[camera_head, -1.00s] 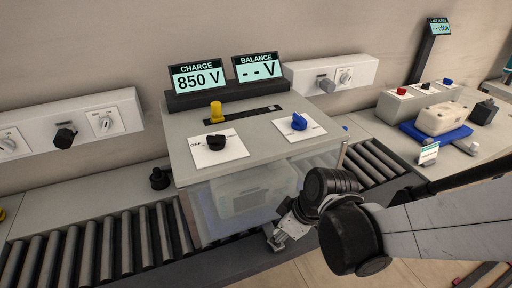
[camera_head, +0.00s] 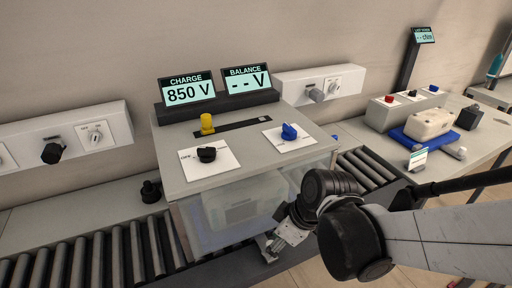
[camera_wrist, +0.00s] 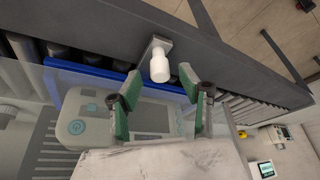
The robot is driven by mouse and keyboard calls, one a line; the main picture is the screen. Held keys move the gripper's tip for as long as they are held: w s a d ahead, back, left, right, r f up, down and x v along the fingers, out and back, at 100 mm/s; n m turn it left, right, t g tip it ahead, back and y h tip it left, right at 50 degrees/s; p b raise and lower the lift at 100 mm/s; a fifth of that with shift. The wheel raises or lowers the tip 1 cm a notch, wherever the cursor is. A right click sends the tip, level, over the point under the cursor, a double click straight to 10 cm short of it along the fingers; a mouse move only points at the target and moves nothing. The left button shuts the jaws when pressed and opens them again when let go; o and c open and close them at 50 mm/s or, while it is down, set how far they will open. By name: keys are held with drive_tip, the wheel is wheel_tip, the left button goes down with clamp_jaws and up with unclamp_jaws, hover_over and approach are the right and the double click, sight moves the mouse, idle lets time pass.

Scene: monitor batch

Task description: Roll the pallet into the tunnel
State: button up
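The tunnel (camera_head: 185,150) is a grey-topped box with clear lower walls astride the roller conveyor. A pale unit (camera_head: 240,208) shows dimly through its front wall. In the wrist view, the pallet (camera_wrist: 98,72) is a blue tray on the rollers, bearing a pale unit (camera_wrist: 90,122), seen partly through clear panelling. A white knob (camera_wrist: 159,66) on a grey bracket is beside the tray's edge. My gripper (camera_wrist: 162,86) is open, with a green-padded finger on each side of the knob; contact cannot be told. In the head view, my gripper (camera_head: 270,245) is low at the tunnel's front right.
The tunnel top has a yellow knob (camera_head: 206,124), a black dial (camera_head: 206,154) and a blue dial (camera_head: 289,131). Displays read CHARGE 850 V and BALANCE -- V. Rollers (camera_head: 90,262) run left and right. Another blue tray (camera_head: 450,137) bears a pale unit at right.

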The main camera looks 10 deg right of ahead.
drive_tip(key=v, duration=0.9)
drive_tip(key=shift+r, duration=0.2)
drive_tip(key=shift+s, duration=0.1)
drive_tip(key=d+r+m+t+h, duration=0.3)
drive_tip(key=d+m, duration=0.3)
drive_tip(key=m, duration=0.4)
drive_tip(key=shift+r+t+h, duration=0.3)
drive_tip(key=shift+r+t, duration=0.4)
drive_tip(key=shift+r, duration=0.05)
